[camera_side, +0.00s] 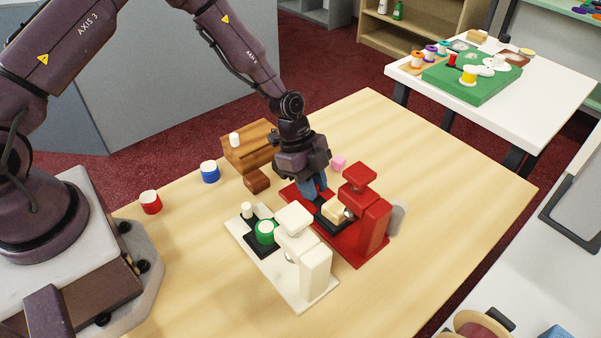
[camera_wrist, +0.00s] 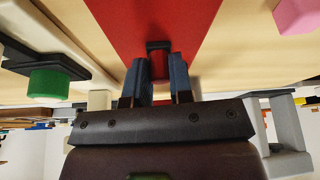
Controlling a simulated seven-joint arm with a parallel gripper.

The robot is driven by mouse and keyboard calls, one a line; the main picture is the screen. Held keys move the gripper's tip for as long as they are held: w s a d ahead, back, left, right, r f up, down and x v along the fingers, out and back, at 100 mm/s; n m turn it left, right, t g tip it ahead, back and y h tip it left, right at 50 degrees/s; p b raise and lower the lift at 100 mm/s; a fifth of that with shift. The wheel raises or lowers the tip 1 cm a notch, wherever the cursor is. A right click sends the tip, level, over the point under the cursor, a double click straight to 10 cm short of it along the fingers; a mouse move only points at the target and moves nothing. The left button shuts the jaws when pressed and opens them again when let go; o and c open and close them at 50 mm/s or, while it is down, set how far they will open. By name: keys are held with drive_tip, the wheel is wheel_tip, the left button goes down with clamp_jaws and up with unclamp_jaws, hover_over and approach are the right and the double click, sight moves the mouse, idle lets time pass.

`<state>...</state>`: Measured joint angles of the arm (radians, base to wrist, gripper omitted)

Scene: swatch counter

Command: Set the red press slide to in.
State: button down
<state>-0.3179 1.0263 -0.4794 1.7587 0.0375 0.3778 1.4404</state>
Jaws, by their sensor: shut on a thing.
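The red press (camera_side: 374,216) stands on the table with a long red base, which also shows in the wrist view (camera_wrist: 150,18). Its black slide (camera_side: 325,224) lies on the base and carries a cream block or spool (camera_side: 335,209) close to the press head. My gripper (camera_side: 313,193) points down over the slide's outer end. In the wrist view the blue-grey fingers (camera_wrist: 160,62) are shut around a small red upright knob (camera_wrist: 160,71), with a dark piece just beyond it. The fingers hide most of the knob in the side view.
A white press (camera_side: 317,268) stands close in front, its slide holding a green spool (camera_side: 265,233). Blue (camera_side: 210,173) and red (camera_side: 150,203) spools, a wooden box (camera_side: 247,150), a brown block (camera_side: 257,181) and a pink block (camera_side: 339,162) stand around. The table's right side is clear.

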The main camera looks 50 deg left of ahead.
sight(329, 201)
drive_tip(key=d, duration=0.4)
drive_tip(key=shift+d, duration=0.15)
drive_tip(key=c, duration=1)
unclamp_jaws()
drive_tip(key=shift+d, duration=0.15)
drive_tip(key=shift+a, duration=0.2)
drive_tip(key=shift+a+r, duration=0.15)
drive_tip(key=shift+r, duration=0.2)
drive_tip(key=v, duration=1.2)
